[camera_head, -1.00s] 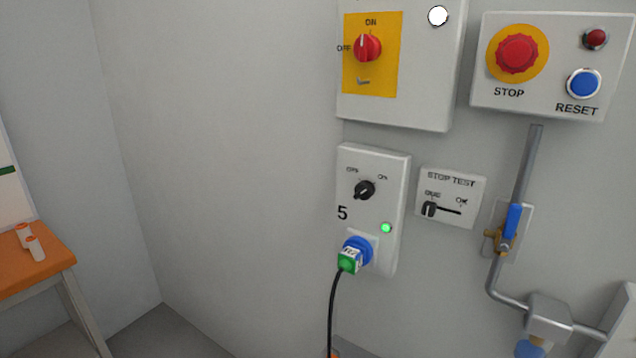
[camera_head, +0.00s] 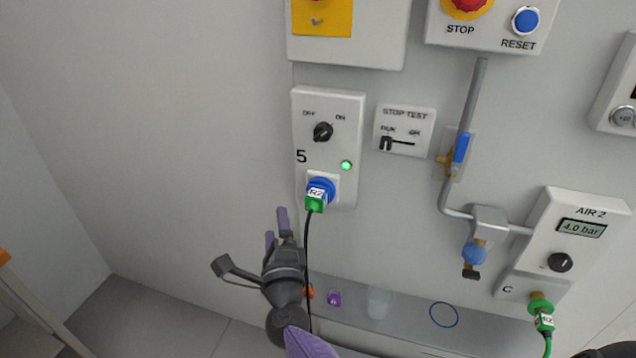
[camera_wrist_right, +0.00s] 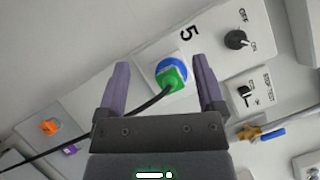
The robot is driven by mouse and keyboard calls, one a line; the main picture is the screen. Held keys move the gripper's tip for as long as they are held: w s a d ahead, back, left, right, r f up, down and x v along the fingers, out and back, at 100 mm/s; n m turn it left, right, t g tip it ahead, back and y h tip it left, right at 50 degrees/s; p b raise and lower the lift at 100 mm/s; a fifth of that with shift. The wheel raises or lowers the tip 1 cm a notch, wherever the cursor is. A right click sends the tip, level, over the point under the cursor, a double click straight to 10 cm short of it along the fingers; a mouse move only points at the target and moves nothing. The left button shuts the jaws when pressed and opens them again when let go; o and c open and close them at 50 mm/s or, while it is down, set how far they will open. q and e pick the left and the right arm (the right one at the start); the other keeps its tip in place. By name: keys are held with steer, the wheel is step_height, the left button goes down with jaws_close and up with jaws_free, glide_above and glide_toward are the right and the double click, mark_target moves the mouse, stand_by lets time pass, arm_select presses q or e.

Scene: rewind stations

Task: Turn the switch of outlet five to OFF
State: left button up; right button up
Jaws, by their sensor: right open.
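The outlet five box (camera_head: 344,108) is a white wall panel with a black rotary switch (camera_head: 323,131) between OFF and ON marks. The switch seems to point up-right, towards ON. A green lamp (camera_head: 346,165) on the box is lit. A blue socket with a green plug (camera_head: 314,202) sits below the switch. My right gripper (camera_head: 276,221) is open and empty, below and left of the plug. In the right wrist view, its fingers (camera_wrist_right: 161,66) frame the plug, and the switch (camera_wrist_right: 237,39) is beyond them at upper right. My left gripper is not in view.
The black cable (camera_head: 307,250) hangs beside my right gripper. Right of the box are the STOP TEST panel (camera_head: 405,130) and a pipe with a blue-handled valve (camera_head: 461,148). A grey shelf (camera_head: 400,323) with small items lies below. The wall left of the box is bare.

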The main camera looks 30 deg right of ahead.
mark_target(320, 135)
steer(key=d+r+m+g+h+p, duration=0.1)
steer(key=d+r+m+g+h, duration=0.2)
steer(key=r+m, duration=0.5)
steer(key=d+r+m+g+h+p, duration=0.1)
steer(key=d+r+m+g+h, duration=0.3)
steer(key=m, duration=0.7)
arm_select(q)
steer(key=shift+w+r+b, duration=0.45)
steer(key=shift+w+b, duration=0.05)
steer(key=shift+b, duration=0.45)
arm_select(e)
steer(key=x, duration=0.6)
steer(key=w+x, duration=0.1)
steer(key=x, duration=0.2)
steer(key=shift+a+r, duration=0.1)
steer(key=shift+a, duration=0.25)
jaws_close()
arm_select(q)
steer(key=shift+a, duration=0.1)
